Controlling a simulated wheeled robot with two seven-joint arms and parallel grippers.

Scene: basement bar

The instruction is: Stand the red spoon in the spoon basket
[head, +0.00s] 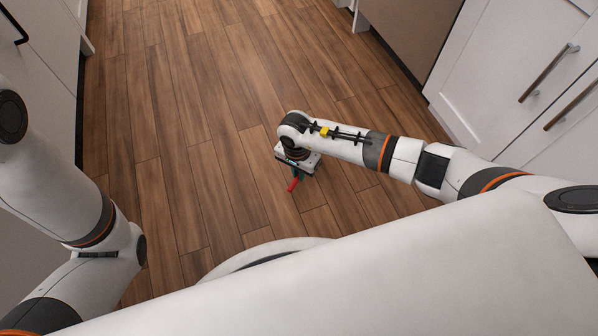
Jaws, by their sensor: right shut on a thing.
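My right gripper (294,171) is in the middle of the head view, above the wooden floor, with its fingers mostly hidden under the wrist. It is shut on the red spoon (293,184), whose red end sticks out below it, tilted down to the left. The rest of the spoon is hidden by the gripper. My left arm comes in at the left edge, and its gripper is out of view. The spoon basket is not in view.
The wooden floor (190,110) is clear ahead. White cabinets (510,75) with bar handles stand on the right, and a white cabinet (45,60) stands on the left. A brown panel (412,35) is at the upper right.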

